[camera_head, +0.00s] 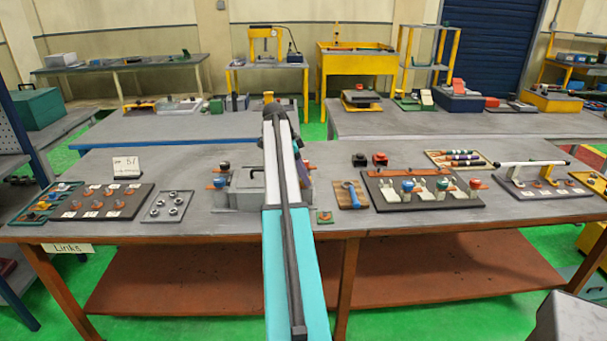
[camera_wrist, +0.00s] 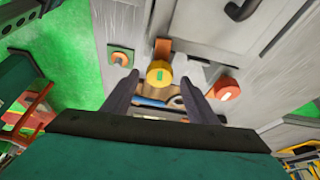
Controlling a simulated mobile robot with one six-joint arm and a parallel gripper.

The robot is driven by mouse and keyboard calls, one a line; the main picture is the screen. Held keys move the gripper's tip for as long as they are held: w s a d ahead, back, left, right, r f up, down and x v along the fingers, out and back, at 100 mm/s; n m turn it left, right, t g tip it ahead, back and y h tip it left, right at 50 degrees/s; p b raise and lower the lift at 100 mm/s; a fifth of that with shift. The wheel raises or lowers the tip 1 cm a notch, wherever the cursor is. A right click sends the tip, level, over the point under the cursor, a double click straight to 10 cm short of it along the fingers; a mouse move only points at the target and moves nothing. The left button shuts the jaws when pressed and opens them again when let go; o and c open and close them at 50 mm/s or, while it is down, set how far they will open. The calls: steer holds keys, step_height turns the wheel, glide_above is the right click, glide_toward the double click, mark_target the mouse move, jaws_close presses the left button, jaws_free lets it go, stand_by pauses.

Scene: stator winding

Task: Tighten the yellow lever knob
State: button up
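The yellow lever knob (camera_wrist: 160,74) shows in the wrist view as a round yellow cap with a green mark, on the edge of a grey fixture. My gripper (camera_wrist: 158,80) is open, with one dark finger on either side of the knob in the picture and a gap to it on both sides. How far the fingertips are above the knob I cannot tell. A red-orange knob (camera_wrist: 224,88) sits to its right, outside the fingers. In the head view the grey fixture (camera_head: 232,197) stands on the table; my arm covers part of it, and I cannot make out the yellow knob or fingers there.
A small green square piece with an orange part (camera_wrist: 120,57) lies left of the knob. The fixture's dark handle (camera_wrist: 240,10) rises nearby. In the head view, a wooden block with a blue wrench (camera_head: 350,196) and a dark board with several levers (camera_head: 440,203) lie to the right.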

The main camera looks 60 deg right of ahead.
steer(key=b+v, duration=0.2)
steer(key=v, duration=1.1)
steer(key=shift+r+b, duration=0.3)
steer(key=shift+r, duration=0.05)
steer(key=shift+w+a, duration=0.1)
